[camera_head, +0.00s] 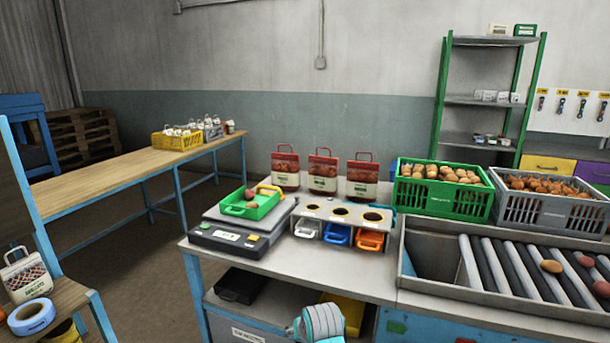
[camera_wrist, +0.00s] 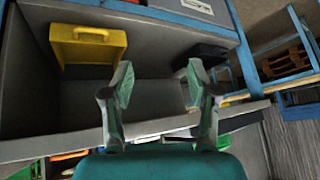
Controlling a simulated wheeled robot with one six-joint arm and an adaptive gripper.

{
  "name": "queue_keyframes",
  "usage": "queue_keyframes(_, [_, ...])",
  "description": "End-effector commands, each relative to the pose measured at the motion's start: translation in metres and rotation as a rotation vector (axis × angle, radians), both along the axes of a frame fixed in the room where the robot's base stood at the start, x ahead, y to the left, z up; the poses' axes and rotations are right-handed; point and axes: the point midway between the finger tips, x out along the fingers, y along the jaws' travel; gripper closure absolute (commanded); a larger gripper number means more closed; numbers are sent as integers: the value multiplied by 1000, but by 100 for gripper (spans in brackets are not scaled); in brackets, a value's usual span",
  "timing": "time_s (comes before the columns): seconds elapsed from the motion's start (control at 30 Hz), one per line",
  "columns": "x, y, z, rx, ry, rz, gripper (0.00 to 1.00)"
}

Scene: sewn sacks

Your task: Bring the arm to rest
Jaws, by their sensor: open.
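In the wrist view my gripper (camera_wrist: 160,90) is open, its two teal-padded fingers apart with nothing between them. Behind the fingers lies the grey shelf space of the workbench, with a yellow tray (camera_wrist: 88,47) to the left and a black tray (camera_wrist: 200,55) to the right. In the head view a pale teal part of my arm (camera_head: 322,322) shows at the bottom edge, in front of the workbench (camera_head: 270,265). The gripper's fingers cannot be made out in that view.
On the workbench stand a scale (camera_head: 235,232) with a green tray (camera_head: 250,205), several red-topped sacks (camera_head: 323,175), a green crate (camera_head: 440,195) and a grey crate (camera_head: 545,208). A roller conveyor (camera_head: 515,270) is at right. A wooden table (camera_head: 110,173) stands at back left; floor shows between.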

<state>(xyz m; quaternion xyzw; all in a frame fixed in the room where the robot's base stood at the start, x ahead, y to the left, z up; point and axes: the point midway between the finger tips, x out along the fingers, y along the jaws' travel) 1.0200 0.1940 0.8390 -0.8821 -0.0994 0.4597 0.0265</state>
Motion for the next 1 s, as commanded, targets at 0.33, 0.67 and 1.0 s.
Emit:
queue_keyframes(0.33, [-89, -53, -101, 5, -108, -41, 40])
queue_keyframes(0.67, [-191, -99, -151, 2, -218, -75, 40])
queue_keyframes(1.0, [-306, -138, -161, -9, -331, -109, 40])
